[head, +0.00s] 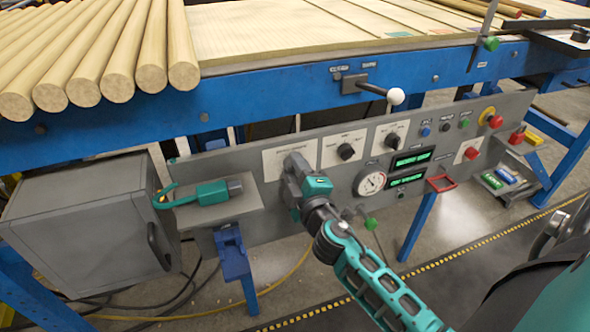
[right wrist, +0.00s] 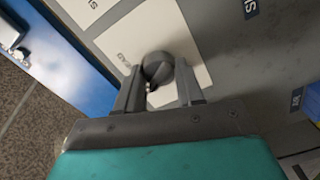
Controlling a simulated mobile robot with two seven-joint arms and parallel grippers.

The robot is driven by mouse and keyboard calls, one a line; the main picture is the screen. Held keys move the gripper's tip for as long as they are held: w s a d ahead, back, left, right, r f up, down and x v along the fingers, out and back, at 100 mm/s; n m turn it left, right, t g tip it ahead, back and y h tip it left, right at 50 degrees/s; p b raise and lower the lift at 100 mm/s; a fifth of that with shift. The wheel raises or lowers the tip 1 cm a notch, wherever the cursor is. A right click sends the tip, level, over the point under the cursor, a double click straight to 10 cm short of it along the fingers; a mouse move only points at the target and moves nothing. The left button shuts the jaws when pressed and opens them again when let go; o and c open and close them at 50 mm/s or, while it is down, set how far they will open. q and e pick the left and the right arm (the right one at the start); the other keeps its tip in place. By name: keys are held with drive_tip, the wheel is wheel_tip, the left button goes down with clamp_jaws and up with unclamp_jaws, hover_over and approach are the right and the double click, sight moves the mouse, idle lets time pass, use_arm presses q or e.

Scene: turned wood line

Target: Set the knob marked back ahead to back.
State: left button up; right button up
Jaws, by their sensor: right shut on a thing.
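The grey control panel (head: 330,221) carries a row of dark knobs on pale plates; their lettering is too small to read. My right gripper (head: 292,166) is at the leftmost plate (head: 277,159), and its body hides the knob there in the head view. In the right wrist view a dark round knob (right wrist: 158,69) sits between the two fingers of this gripper (right wrist: 160,88), which is shut on it. Which way the knob points cannot be told. Two other knobs, a middle one (head: 345,152) and a right one (head: 392,139), stand free. My left gripper is not in view.
A lever with a white ball (head: 395,96) juts out above the panel. A teal-handled tool (head: 212,193) lies on a shelf at the left, beside a grey cabinet (head: 85,225). A gauge (head: 370,183), green displays (head: 411,158) and a red-handled part (head: 441,183) are right of my gripper.

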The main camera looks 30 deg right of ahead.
drive_tip(key=o, duration=1)
drive_tip(key=shift+o, duration=0.2)
drive_tip(key=shift+s, duration=0.15)
drive_tip(key=b+v, duration=0.3)
drive_tip(key=v, duration=0.9)
drive_tip(key=shift+s, duration=0.35)
